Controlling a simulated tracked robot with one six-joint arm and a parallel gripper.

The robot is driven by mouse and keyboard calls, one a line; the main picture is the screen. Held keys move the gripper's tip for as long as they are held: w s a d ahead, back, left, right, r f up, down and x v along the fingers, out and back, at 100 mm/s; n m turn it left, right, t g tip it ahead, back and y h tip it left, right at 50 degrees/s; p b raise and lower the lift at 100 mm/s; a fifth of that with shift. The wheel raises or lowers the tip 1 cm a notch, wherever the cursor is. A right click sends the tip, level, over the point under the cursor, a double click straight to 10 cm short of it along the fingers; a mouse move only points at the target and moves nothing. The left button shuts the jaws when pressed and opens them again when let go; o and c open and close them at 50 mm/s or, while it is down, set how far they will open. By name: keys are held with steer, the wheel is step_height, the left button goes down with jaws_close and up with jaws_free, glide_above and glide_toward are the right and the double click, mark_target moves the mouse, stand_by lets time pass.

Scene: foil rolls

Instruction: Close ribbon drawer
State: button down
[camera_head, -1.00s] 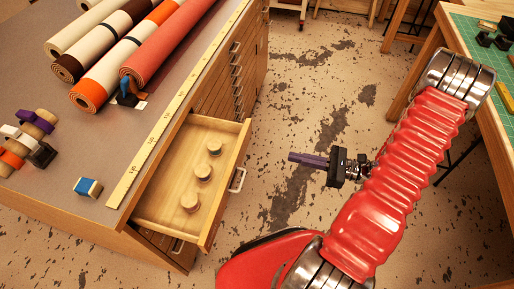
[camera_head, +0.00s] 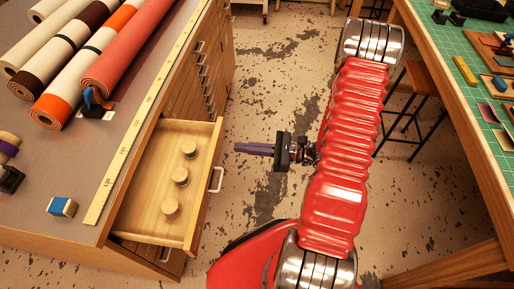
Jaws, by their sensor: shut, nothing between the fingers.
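The open ribbon drawer (camera_head: 150,205) juts out to the right from the wooden cabinet at the left. Three small round spools (camera_head: 180,176) stand in a row inside it. Its front panel carries a pale handle (camera_head: 217,179) on the right side. My gripper (camera_head: 238,148) is shut and empty, with its dark purple fingers pointing left. It appears to the right of the drawer's far corner, apart from the drawer. My red arm reaches up the picture to the right of the gripper.
Foil rolls (camera_head: 150,50), a yellow ruler strip (camera_head: 135,145) and a small blue-and-tan block (camera_head: 62,207) lie on the cabinet top. A workbench with a green mat (camera_head: 450,45) and a stool (camera_head: 415,80) stand at the right. Speckled floor lies open between.

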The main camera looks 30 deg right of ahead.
mark_target(220, 145)
steer(key=shift+x, duration=2.25)
